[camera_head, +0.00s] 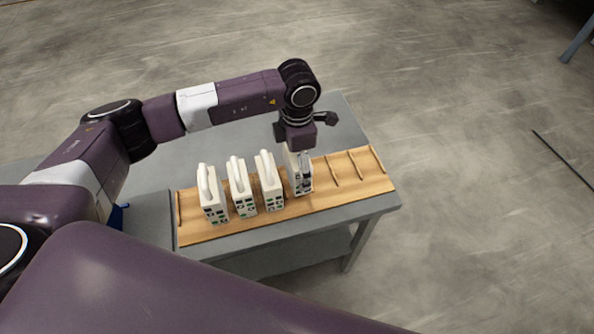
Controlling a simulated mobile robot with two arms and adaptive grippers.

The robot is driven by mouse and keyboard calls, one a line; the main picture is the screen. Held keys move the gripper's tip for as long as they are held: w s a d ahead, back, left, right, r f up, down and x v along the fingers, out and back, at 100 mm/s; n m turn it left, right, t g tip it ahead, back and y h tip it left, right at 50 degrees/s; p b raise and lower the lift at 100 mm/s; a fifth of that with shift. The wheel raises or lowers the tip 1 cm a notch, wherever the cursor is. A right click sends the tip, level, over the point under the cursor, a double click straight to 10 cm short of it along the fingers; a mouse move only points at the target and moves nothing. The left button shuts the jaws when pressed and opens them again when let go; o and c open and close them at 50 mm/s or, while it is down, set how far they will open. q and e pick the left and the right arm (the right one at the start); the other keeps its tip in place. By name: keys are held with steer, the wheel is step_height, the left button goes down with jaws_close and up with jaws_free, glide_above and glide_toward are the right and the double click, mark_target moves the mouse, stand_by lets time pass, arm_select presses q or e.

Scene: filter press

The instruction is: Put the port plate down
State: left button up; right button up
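My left gripper (298,148) points down over the wooden board (345,190), at the top of a pale plate with dark ports on its front (301,182). The gripper covers the plate's upper part, so its handle and the grip on it are hidden. The plate is upright, to the right of the row of similar plates. I cannot tell whether its lower edge touches the board. My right gripper is out of view.
Three white plates with handles (213,200) (242,193) (269,185) stand in a row on the board. Thin wooden dividers (357,165) mark empty places at its right end. The grey table (345,125) has bare room behind the board.

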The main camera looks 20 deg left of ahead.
arm_select(q)
step_height(320, 180, down, 4)
steer(key=shift+p, duration=0.5)
steer(key=shift+f, duration=0.45)
steer(key=shift+f, duration=0.1)
steer(key=o, duration=1.5)
